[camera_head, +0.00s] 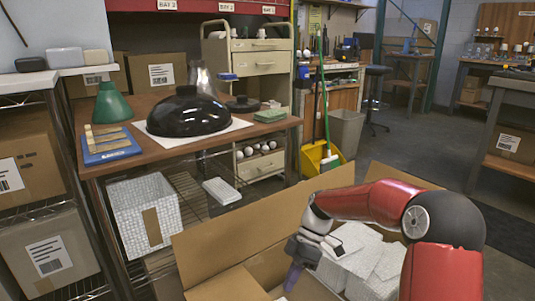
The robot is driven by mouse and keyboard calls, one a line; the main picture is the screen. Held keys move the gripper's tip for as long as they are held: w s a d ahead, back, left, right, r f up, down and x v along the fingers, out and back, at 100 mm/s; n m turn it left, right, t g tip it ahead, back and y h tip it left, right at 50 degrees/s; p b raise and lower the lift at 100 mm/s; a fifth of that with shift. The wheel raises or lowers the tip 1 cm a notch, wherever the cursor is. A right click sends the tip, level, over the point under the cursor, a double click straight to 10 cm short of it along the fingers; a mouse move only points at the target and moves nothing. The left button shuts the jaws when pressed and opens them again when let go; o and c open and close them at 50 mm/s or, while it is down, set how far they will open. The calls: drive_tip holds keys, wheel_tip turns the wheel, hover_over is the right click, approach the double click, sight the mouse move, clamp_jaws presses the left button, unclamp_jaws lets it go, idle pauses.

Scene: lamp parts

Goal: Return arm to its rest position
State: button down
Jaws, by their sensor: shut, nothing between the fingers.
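My red and black arm reaches in from the lower right and bends down to the left. My gripper (291,280) points down over the open cardboard box (213,246), near the box's left inner side. It is shut, with nothing seen between the fingers. Its tips are small and dark in this view, and I cannot tell how far they are above the box's contents. Part of the box and its contents are hidden behind my arm.
White wrapped packages (357,250) fill the box's right part. A brown table (165,150) behind bears a glossy black lampshade (188,112), a green shade (111,103) and a blue tray (107,150). Cartons on a wire rack stand left. Open floor (420,150) lies behind right.

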drive_tip(key=s+d+r+m+t+h+p, duration=0.2)
drive_tip(key=s+d+r+m+t+p, duration=0.2)
drive_tip(key=s+r+m, duration=0.5)
drive_tip(key=s+d+r+m+t+h+p, duration=0.3)
drive_tip(key=s+d+r+m+t+p, duration=0.1)
drive_tip(key=s+r+m, duration=0.6)
wheel_tip(320, 180, up, 4)
drive_tip(key=s+d+t, duration=0.1)
drive_tip(key=s+t, duration=0.1)
drive_tip(key=s, duration=0.1)
drive_tip(key=shift+d+t, duration=0.25)
drive_tip(key=shift+t, duration=0.15)
